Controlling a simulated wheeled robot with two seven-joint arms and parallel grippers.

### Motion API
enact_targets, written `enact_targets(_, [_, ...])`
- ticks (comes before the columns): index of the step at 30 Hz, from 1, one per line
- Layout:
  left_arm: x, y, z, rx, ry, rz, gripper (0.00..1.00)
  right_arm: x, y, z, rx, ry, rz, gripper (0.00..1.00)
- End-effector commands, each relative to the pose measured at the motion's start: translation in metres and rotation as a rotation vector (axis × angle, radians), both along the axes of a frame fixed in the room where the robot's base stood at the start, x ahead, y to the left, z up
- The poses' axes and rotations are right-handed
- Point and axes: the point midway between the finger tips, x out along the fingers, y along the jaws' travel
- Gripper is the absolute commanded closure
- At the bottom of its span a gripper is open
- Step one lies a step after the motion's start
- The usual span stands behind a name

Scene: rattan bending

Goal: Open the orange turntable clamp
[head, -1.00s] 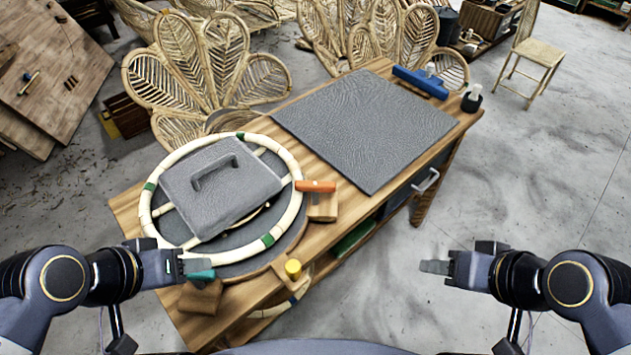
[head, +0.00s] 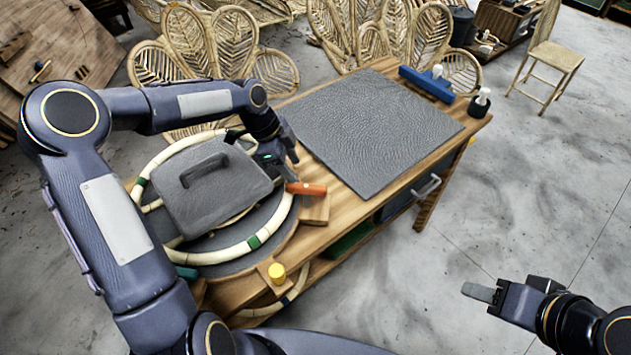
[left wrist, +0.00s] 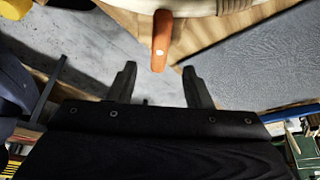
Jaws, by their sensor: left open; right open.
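The orange turntable clamp (head: 308,189) sits at the right edge of the round grey turntable (head: 262,216). My left gripper (head: 288,172) is just beyond the clamp handle, above the turntable's edge. In the left wrist view the gripper's two fingers (left wrist: 158,82) are apart with nothing between them. The orange handle (left wrist: 162,42) lies just past the fingertips, roughly centred between them, and does not appear gripped. A cream rattan ring (head: 222,256) and a grey weighted pad with a handle (head: 214,200) rest on the turntable. My right gripper (head: 480,292) is open and empty over the floor.
A grey mat (head: 375,130) covers the right part of the wooden bench (head: 440,150). A blue tool (head: 428,82) and a small black bottle (head: 480,103) stand at its far edge. A yellow knob (head: 277,272) is at the near edge. Rattan chairs stand behind.

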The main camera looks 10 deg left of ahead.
Motion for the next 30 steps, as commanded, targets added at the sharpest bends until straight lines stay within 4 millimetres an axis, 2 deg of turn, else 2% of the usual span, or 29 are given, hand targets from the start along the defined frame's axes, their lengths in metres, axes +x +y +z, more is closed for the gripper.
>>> enact_targets(15, [0.003, -0.027, -0.064, -0.003, 0.001, -0.007, 0.55, 0.000, 0.000, 0.010, 0.000, 0.000, 0.000, 0.55])
enact_targets(26, [0.004, -0.030, -0.072, -0.003, 0.000, -0.005, 0.55, 0.000, 0.000, 0.011, 0.000, 0.000, 0.000, 0.55])
enact_targets(27, [0.004, -0.030, -0.072, -0.003, 0.000, -0.005, 0.56, 0.000, 0.000, 0.011, 0.000, 0.000, 0.000, 0.55])
enact_targets(30, [0.004, -0.030, -0.072, -0.002, 0.000, -0.005, 0.69, 0.000, 0.000, 0.010, 0.000, 0.000, 0.000, 0.55])
